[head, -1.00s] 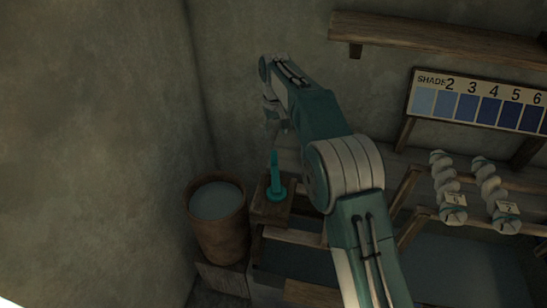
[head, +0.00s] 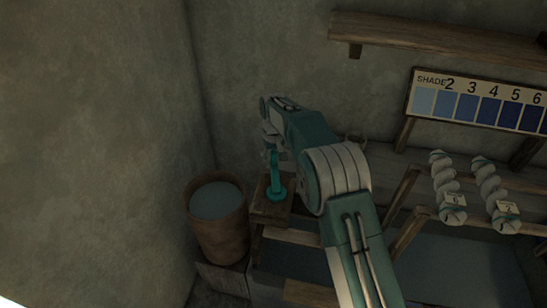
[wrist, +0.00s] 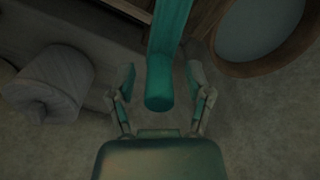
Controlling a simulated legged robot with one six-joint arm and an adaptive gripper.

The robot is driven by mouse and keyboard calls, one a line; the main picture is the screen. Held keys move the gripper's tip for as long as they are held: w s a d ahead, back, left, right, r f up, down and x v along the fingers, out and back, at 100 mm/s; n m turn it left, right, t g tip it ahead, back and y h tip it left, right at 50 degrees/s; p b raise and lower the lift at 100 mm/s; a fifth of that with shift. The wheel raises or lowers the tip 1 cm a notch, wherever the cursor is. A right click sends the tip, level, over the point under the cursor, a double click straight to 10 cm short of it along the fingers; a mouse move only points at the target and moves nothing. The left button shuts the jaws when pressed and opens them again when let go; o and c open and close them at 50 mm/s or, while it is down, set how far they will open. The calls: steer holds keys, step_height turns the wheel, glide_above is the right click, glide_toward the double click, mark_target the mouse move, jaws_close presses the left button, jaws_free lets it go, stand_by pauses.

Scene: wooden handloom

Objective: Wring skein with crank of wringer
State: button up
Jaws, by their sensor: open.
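The teal crank (head: 275,178) of the wringer stands up from a small wooden block beside the bucket. In the wrist view the crank's teal handle (wrist: 160,85) comes between the two fingers of my gripper (wrist: 160,90). The fingers are open, one on each side of the handle, with a gap visible on both sides. In the head view my gripper (head: 270,146) is at the top of the crank, partly hidden by my arm. In the wrist view a pale, wound bundle (wrist: 50,85) lies to the left; I cannot tell if it is the skein.
A wooden bucket of liquid (head: 216,203) stands left of the crank. Two twisted skeins with tags (head: 447,187) hang on a rack at the right. A shade chart (head: 480,103) and a wooden shelf (head: 430,37) are on the back wall.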

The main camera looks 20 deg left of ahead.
jaws_close()
